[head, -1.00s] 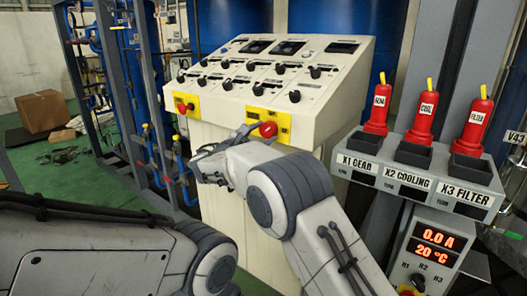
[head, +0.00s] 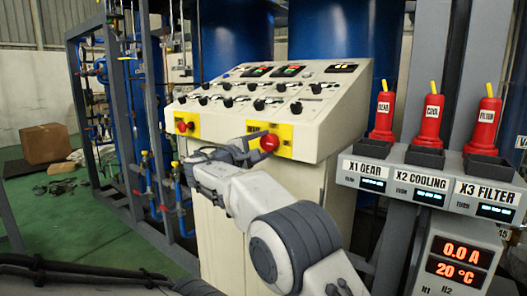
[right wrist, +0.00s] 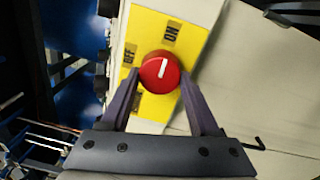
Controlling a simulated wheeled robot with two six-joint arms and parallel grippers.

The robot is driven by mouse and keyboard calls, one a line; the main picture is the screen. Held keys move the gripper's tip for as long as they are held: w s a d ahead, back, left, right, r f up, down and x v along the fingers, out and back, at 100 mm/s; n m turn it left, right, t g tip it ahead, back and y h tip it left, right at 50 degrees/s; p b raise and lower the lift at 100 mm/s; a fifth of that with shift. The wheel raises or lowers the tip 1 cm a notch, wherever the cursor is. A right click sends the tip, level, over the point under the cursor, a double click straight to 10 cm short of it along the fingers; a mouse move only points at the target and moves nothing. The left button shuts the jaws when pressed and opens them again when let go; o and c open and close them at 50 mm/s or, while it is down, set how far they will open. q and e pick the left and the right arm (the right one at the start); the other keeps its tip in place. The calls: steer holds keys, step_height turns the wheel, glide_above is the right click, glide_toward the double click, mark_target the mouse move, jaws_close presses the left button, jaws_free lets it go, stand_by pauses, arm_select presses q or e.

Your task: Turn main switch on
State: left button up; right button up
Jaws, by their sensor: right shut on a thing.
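The main switch is a red round knob (head: 269,143) on the right-hand yellow plate (head: 286,150) at the front of the white console. In the right wrist view the red knob (right wrist: 160,72) sits on its plate, marked ON and OFF, with its white pointer tilted up towards the ON label. My right gripper (head: 254,147) is shut on the knob, and its two dark fingers (right wrist: 160,82) lie on either side of it in the right wrist view. My left gripper is out of view.
A second red button (head: 183,126) sits on the left yellow plate. The console top (head: 270,88) carries black knobs and lit displays. A grey panel (head: 432,187) with several red handles and lit readouts stands at the right. A cardboard box (head: 45,143) lies on the floor at left.

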steer(key=shift+a+f, duration=0.15)
steer(key=shift+f, duration=0.05)
stand_by(0.3)
steer(key=o, duration=1.4)
steer(key=shift+c, duration=0.2)
steer(key=shift+r, duration=0.1)
steer(key=v, duration=1)
steer(key=shift+s+b, duration=0.25)
steer(key=shift+b, duration=0.2)
steer(key=shift+a, duration=0.1)
